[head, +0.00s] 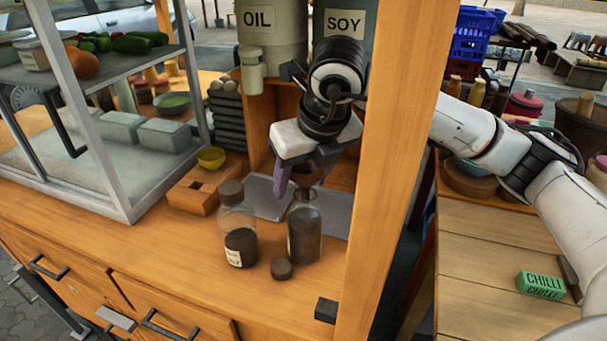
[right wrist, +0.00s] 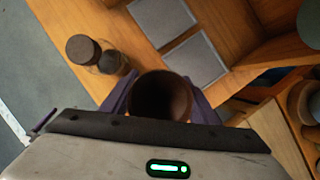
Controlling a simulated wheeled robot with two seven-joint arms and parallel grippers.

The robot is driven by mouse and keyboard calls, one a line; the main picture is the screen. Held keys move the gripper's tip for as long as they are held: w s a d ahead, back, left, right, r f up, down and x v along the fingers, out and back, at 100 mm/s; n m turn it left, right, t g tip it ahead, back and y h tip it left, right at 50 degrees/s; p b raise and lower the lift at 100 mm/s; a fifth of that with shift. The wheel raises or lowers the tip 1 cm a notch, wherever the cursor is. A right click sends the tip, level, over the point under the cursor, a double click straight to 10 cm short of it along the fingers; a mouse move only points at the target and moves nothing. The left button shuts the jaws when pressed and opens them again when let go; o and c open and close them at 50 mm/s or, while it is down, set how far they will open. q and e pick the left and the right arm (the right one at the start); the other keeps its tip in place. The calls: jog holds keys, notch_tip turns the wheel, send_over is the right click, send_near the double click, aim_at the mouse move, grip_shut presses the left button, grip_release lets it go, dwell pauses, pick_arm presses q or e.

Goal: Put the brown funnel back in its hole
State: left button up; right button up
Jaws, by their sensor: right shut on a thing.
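The brown funnel (head: 306,173) is between the purple fingers of my right gripper (head: 302,183), which is shut on it. In the right wrist view the round, dark funnel mouth (right wrist: 160,97) shows between the fingers of the right gripper (right wrist: 160,103). The funnel is at the top of an open glass bottle (head: 304,232) with dark contents; I cannot tell whether its spout is still inside the neck. A wooden block (head: 190,198) with a dark hole in its top lies on the counter to the left. My left gripper is not in view.
A capped, labelled bottle (head: 239,240) and a loose dark cap (head: 282,268) stand near the open bottle. A glass-sided case (head: 120,205) is at left, and a wooden post (head: 385,180) rises at right.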

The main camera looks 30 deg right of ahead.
notch_tip(320, 180, up, 10)
jog(key=shift+f, duration=0.2)
jog(key=shift+r, duration=0.65)
notch_tip(320, 180, up, 4)
jog(key=p, duration=0.3)
